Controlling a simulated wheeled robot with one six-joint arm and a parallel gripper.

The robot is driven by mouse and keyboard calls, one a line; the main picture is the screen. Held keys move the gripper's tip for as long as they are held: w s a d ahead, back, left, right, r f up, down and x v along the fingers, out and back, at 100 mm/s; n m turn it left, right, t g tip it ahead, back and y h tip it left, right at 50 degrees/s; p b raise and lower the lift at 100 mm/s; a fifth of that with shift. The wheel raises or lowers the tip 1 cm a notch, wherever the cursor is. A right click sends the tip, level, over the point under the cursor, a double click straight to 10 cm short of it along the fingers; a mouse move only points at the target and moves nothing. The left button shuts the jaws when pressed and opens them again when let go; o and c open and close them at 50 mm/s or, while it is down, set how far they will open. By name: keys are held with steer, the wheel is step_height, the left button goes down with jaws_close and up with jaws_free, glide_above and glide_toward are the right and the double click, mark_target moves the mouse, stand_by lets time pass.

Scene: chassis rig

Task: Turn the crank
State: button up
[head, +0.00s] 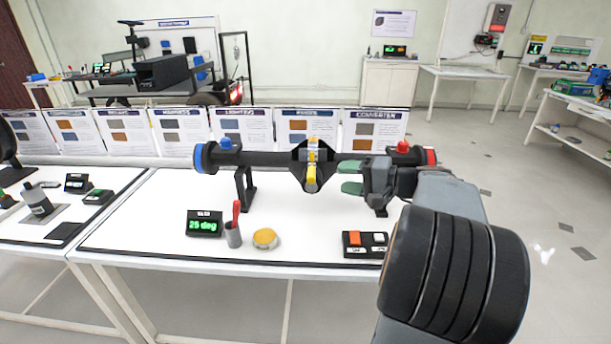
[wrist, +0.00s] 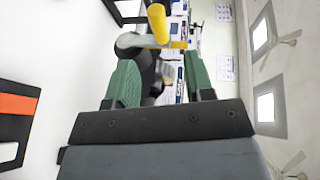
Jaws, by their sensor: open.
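The crank (head: 311,180) has a yellow handle and sits on the dark housing at the middle of a black axle (head: 265,159) on the white table. In the wrist view the crank's yellow handle (wrist: 158,25) shows at the top, beyond the fingertips. My gripper (head: 350,176) comes from the right, its green fingers pointing left toward the crank. The fingers are apart and empty, and the wrist view shows the gap between them (wrist: 158,75). A small gap appears between fingertips and handle in the head view; exact depth is hard to tell.
A display (head: 204,224) reads 25 deg. A grey cup with a red tool (head: 234,232), a yellow round dish (head: 265,238) and a button box (head: 364,245) stand along the front. Stands hold the axle up. Poster panels (head: 241,130) line the table's back edge.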

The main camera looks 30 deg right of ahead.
mark_target(311, 184)
steer(key=x, duration=1.1)
steer(key=shift+w+a, duration=0.2)
steer(key=shift+w, duration=0.05)
steer(key=shift+f, duration=0.1)
steer(key=shift+c, duration=0.3)
jaws_close()
